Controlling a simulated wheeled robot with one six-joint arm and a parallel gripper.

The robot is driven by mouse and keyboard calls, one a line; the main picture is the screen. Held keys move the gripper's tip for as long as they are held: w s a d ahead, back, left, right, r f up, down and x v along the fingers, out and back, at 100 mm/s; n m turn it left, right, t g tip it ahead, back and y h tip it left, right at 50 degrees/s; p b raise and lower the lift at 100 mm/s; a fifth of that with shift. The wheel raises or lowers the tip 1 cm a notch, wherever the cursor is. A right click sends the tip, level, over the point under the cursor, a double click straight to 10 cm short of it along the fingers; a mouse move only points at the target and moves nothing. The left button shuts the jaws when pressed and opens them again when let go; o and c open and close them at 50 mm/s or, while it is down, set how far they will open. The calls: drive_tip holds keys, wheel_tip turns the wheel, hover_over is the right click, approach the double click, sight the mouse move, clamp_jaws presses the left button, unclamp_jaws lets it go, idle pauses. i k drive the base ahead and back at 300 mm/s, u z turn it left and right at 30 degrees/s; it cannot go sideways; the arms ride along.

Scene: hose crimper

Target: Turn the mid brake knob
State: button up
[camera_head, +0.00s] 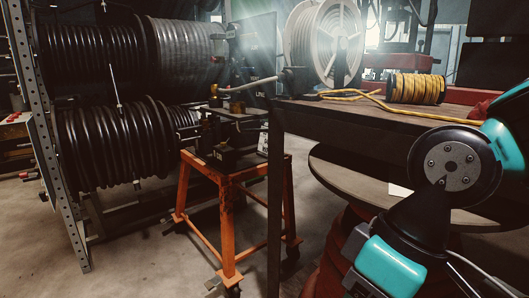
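I cannot make out the mid brake knob for certain at this size. A rack on the left holds large reels of black hose, an upper reel (90,55) and a lower reel (115,145). Small fittings show at the reels' right ends, too dark to identify as a knob. My arm, dark with teal covers, fills the right side, in front of the wooden bench. My gripper does not show in this view, so what it holds or touches cannot be seen.
An orange wheeled stand (228,262) carries a dark machine in the middle. A wooden bench (375,118) holds a yellow cord spool (416,89) and a pale hose reel (300,35). A round tabletop (345,182) sits below. Bare floor (140,260) lies before the rack.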

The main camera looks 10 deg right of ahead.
sight(15, 87)
drive_tip(key=u, duration=0.85)
drive_tip(key=k, duration=1.1)
drive_tip(key=u, duration=2)
drive_tip(key=i, duration=3.25)
drive_tip(key=z, duration=0.95)
drive_tip(key=i, duration=0.65)
drive_tip(key=z, duration=1.35)
drive_tip(key=i, duration=0.65)
drive_tip(key=z, duration=0.55)
